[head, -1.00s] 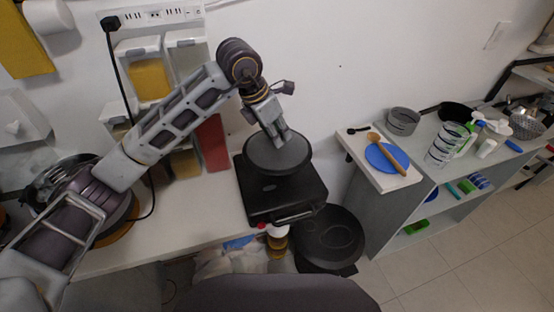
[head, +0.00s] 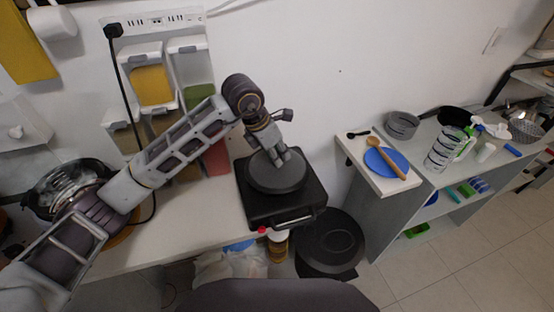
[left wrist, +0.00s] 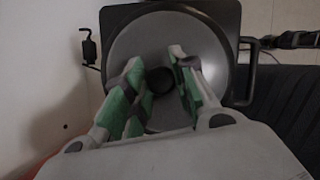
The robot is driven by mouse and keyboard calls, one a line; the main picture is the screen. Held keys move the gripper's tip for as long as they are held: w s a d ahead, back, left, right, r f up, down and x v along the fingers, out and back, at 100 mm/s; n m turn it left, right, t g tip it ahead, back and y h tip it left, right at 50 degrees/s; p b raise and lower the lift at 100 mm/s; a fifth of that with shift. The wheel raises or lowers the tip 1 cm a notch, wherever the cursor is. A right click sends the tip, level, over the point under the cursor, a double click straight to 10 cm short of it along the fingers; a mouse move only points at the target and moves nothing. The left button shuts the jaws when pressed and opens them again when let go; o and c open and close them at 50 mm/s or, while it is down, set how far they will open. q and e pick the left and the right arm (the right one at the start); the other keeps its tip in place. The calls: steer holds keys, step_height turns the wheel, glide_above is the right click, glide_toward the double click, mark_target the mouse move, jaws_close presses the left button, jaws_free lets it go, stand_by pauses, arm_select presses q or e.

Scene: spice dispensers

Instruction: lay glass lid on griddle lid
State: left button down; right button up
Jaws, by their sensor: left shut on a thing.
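The glass lid (head: 277,178), a round dark grey disc, lies flat over the closed black griddle's lid (head: 312,194). My left gripper (head: 278,160) comes from above and is shut on the lid's knob. In the left wrist view the glass lid (left wrist: 205,45) fills the middle, with its dark knob (left wrist: 160,80) between the green-padded fingers of my left gripper (left wrist: 156,62). The griddle's black edge (left wrist: 115,20) shows behind it. I cannot tell whether the lid's underside touches the griddle. My right gripper is not in view.
The griddle stands on a white counter (head: 180,225) against the wall. Wall dispensers (head: 152,85) hang behind my left arm. A round black bin (head: 330,243) stands on the floor to the right. A side shelf holds a blue plate (head: 378,162) and a wooden spoon.

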arm_select(q)
steer(key=shift+f, duration=1.45)
steer(key=c, duration=1.6)
jaws_free()
steer(key=o, duration=0.4)
steer(key=shift+o, duration=0.2)
steer(key=shift+a+r, duration=0.1)
steer(key=shift+r, duration=0.35)
steer(key=v, duration=0.4)
steer(key=shift+s+a+r, duration=0.1)
steer(key=shift+a+r, duration=0.05)
steer(key=v, duration=0.6)
steer(key=shift+r+b, duration=0.3)
steer(key=shift+r, duration=0.05)
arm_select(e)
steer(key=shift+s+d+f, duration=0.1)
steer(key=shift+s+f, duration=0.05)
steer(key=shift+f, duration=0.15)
